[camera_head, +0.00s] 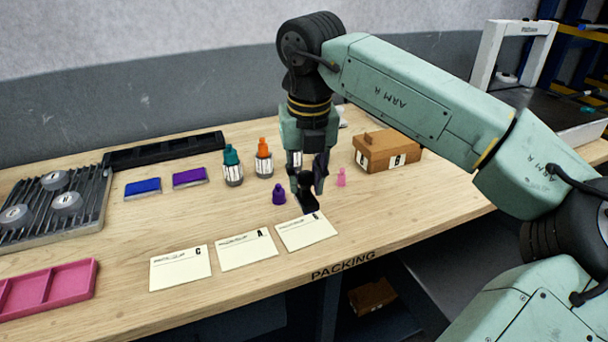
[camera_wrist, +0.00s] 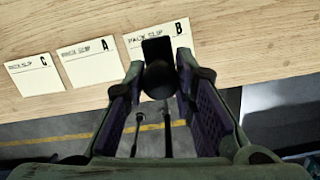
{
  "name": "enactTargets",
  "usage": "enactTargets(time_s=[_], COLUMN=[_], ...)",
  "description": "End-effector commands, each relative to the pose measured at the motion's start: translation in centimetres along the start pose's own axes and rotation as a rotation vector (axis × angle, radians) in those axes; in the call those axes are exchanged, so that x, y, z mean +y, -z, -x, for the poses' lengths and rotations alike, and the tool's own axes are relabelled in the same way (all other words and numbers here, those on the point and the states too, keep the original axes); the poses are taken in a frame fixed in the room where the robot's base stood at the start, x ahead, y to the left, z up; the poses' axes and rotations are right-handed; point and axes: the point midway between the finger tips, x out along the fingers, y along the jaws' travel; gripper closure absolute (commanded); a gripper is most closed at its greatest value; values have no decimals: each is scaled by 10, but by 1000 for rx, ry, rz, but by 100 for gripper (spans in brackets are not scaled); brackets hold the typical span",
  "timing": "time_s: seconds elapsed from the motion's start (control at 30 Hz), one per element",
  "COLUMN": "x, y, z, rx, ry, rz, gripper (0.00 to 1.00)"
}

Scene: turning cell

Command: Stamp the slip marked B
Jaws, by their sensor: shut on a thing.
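My gripper (camera_head: 306,182) is shut on a dark stamp (camera_head: 309,204), which has a round knob and a flat base. The stamp also shows between the fingers in the wrist view (camera_wrist: 158,80). The slip marked B (camera_head: 306,235) is the rightmost of three cream slips; in the wrist view (camera_wrist: 134,47) the stamp covers part of it. The stamp's base appears at the slip's back edge in the head view, near the letter B. I cannot tell whether it touches the paper. Slip A (camera_head: 246,252) and slip C (camera_head: 180,269) lie to the left.
A purple stamp (camera_head: 279,196) and a pink stamp (camera_head: 341,179) stand near my gripper. Blue (camera_head: 142,188) and purple (camera_head: 190,178) pads, teal (camera_head: 232,168) and orange (camera_head: 264,160) bottles and a cardboard box (camera_head: 386,153) are behind. A pink tray (camera_head: 50,295) is front left.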

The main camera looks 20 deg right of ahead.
Motion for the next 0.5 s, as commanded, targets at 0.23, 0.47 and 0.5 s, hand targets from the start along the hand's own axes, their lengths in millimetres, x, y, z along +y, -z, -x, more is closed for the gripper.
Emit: enactTargets(time_s=[0.23,0.47,0.5], x=[0,-1,-1], y=[2,5,5], z=[-10,-33,-37], rx=[0,1,1], ry=[1,2,2], rz=[-3,-2,-2], gripper=[94,94,94])
